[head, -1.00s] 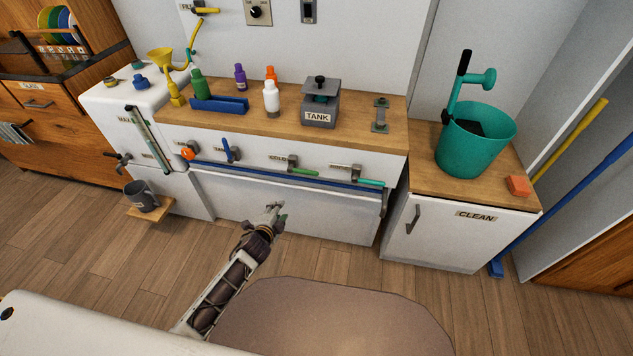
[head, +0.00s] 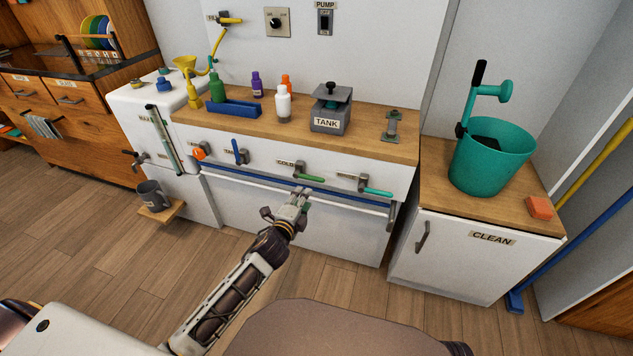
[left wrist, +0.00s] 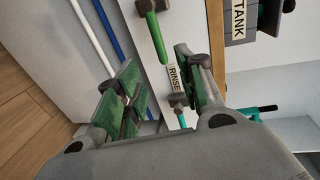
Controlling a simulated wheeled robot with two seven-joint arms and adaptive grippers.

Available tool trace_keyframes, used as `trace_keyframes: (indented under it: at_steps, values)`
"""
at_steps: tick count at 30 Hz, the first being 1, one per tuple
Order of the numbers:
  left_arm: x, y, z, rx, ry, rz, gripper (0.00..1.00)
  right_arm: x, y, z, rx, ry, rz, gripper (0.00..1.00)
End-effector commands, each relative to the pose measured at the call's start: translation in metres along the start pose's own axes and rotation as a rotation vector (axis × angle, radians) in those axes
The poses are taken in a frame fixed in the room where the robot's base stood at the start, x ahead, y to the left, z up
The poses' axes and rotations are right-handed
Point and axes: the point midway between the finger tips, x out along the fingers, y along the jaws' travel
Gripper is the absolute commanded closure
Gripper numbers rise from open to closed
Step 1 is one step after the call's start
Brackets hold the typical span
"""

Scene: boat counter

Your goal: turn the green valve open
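The green valve (head: 312,178) is a grey fitting with a green lever on the white counter front, by the COLD label. Its lever points right and slightly down in the head view. My left gripper (head: 302,199) is just in front of the counter, below and slightly left of the lever, apart from it. In the left wrist view the green-padded fingers (left wrist: 160,90) are spread with nothing between them. The green lever (left wrist: 154,44) shows there beyond the fingertips, toward the top. My right gripper is not in view.
A teal lever (head: 377,192) marked RINSE is to the right. A blue lever (head: 240,151) and an orange knob (head: 199,153) are to the left. A blue rail (head: 260,180) runs below the valves. The grey TANK device (head: 330,110) stands on the counter above.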

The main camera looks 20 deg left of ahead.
Motion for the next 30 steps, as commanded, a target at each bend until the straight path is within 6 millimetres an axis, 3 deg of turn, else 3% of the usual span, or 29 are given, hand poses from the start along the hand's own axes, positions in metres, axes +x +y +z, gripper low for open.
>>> trace_keyframes:
  at_steps: [14, 30]
  values:
    - [0.009, 0.001, 0.0, -0.001, 0.0, 0.0, 0.62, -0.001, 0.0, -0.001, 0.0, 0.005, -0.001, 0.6]
    - [0.051, 0.001, 0.0, -0.002, 0.0, 0.001, 0.62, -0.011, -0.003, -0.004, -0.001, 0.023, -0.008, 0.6]
